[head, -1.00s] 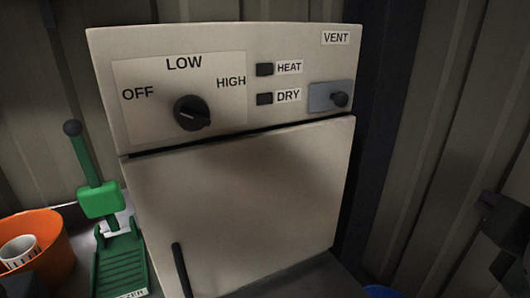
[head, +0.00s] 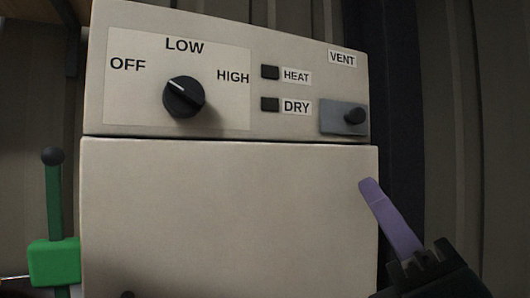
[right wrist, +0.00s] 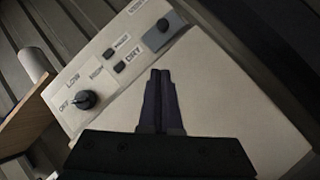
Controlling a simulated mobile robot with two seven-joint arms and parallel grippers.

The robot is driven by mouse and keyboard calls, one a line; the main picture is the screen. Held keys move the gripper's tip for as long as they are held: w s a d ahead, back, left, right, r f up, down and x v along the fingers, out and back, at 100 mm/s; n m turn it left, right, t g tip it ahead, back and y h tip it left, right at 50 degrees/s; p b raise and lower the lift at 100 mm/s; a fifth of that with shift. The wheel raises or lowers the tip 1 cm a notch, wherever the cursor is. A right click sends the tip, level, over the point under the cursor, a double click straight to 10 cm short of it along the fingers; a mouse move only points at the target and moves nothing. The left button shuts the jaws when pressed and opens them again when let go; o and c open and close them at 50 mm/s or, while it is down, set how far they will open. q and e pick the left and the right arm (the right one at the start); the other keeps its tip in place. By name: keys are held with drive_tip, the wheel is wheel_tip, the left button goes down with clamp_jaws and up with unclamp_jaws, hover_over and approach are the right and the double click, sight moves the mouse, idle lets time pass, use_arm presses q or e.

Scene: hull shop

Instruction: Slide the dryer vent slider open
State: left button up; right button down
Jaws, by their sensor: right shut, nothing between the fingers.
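The dryer (head: 225,215) is a cream cabinet with a sloped control panel. The vent slider (head: 333,116) is a grey plate under the VENT label (head: 342,58), with a black knob (head: 355,116) toward its right end. The slider also shows at the top of the right wrist view (right wrist: 157,40). My right gripper (head: 369,185) has purple fingers, shut and empty. It is below the slider, in front of the dryer's right edge, and apart from the knob. Its fingertips (right wrist: 160,73) show over the cabinet front in the right wrist view. My left gripper is not in view.
A black dial (head: 183,97) with OFF, LOW and HIGH labels is left on the panel. HEAT (head: 270,72) and DRY (head: 270,104) buttons sit between dial and slider. A green lever device (head: 54,262) stands left of the dryer. Corrugated wall (head: 450,100) lies behind.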

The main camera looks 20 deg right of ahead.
drive_tip(key=shift+r, duration=0.1)
drive_tip(key=p, duration=0.5)
approach(344, 118)
drive_tip(key=w, duration=0.1)
drive_tip(key=w+a, duration=0.1)
drive_tip(key=shift+w+a, duration=0.3)
drive_tip(key=shift+a, duration=0.05)
drive_tip(key=shift+w+d+r+p, duration=0.2)
drive_tip(key=shift+d+r+p, duration=0.35)
drive_tip(key=shift+d, duration=0.15)
drive_tip(key=shift+w+d+r+p, duration=0.2)
drive_tip(key=shift+d+r+p, duration=0.2)
drive_tip(key=shift+d+r, duration=0.2)
